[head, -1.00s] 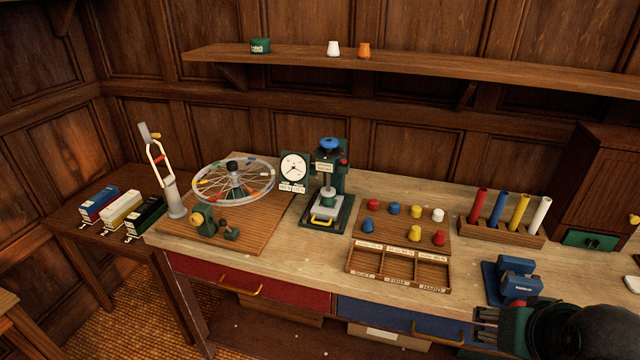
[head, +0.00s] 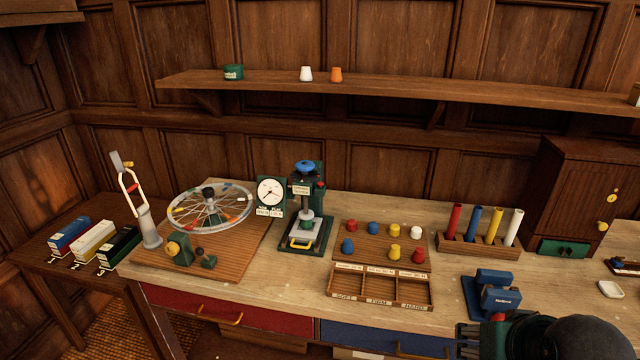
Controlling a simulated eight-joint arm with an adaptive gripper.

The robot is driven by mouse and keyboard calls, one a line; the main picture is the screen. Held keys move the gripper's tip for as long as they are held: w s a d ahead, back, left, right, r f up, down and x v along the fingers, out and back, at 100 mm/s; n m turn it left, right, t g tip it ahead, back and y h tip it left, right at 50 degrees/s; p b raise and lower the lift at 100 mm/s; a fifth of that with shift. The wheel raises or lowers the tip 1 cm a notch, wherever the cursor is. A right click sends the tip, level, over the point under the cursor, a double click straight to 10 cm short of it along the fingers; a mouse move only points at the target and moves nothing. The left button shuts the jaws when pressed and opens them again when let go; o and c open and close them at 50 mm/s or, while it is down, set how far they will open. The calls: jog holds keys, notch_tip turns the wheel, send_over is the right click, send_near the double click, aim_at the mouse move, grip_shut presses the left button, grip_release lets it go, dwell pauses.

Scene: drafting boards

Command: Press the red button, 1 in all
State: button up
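A small red button-like part (head: 320,186) sits at the upper right of the green press (head: 306,205), which has a blue knob on top. It is small, and I cannot make out its details. Red pegs also stand on the wooden board: one at its back left (head: 351,226) and one at its front right (head: 419,255). My gripper (head: 466,341) is at the bottom right, over the bench's front edge, well right of the press and nearer to me. Its dark fingers point left. I see nothing held, but its opening is unclear.
A sorting tray (head: 380,304) lies in front of the pegs. A blue block-like device (head: 497,292) stands just behind my gripper. A rack of coloured tubes (head: 478,249) and a wooden cabinet (head: 571,195) are at the right. A spoked wheel (head: 209,212) and dial (head: 270,193) stand left.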

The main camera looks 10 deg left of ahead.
grip_shut()
dwell(1.3)
